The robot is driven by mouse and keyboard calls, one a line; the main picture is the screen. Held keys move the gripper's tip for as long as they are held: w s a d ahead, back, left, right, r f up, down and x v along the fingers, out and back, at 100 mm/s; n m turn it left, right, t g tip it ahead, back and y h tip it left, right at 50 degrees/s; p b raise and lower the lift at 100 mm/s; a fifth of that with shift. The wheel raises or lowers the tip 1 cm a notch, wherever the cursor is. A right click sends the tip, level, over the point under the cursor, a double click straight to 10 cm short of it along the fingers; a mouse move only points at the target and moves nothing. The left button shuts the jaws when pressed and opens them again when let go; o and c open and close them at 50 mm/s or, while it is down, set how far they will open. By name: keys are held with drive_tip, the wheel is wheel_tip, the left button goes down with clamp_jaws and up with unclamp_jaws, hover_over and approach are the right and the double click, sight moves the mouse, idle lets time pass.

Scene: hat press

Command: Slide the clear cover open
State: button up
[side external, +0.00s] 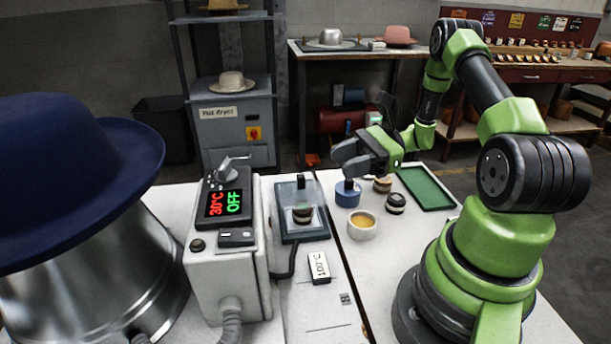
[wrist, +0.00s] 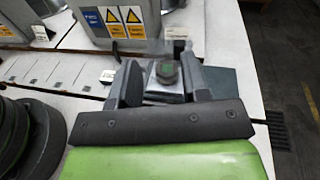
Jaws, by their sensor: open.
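The clear cover (side external: 287,203) sits over a small dark-based unit left of the seam between the tables. It has an upright black knob (side external: 300,182) at its far side. A brown and black round piece (side external: 302,214) shows beneath the cover. My gripper (side external: 342,159) is open and empty, above and to the right of the cover in the side view. In the wrist view my gripper (wrist: 163,72) has its fingers spread, with a dark knob-like top (wrist: 165,70) showing between them. I cannot tell its distance from the fingers.
A control box (side external: 228,250) with a lit display stands left of the cover. A blue pot (side external: 347,194), a cream cup (side external: 362,225), small round pieces (side external: 396,203) and a green tray (side external: 427,188) lie on the right table. A large blue hat (side external: 75,175) fills the left foreground.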

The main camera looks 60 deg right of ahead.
sight(305, 187)
drive_tip(key=w+a+f+m+t, duration=0.1)
drive_tip(key=w, duration=0.1)
drive_tip(key=w+a+f+m+t, duration=0.1)
drive_tip(key=w+a, duration=0.1)
drive_tip(key=w+a+f+m+t+h, duration=0.1)
drive_tip(key=w+a, duration=0.1)
drive_tip(key=shift+w+f+t, duration=0.15)
drive_tip(key=shift+f+t, duration=0.1)
drive_tip(key=shift+t, duration=0.05)
idle(0.3)
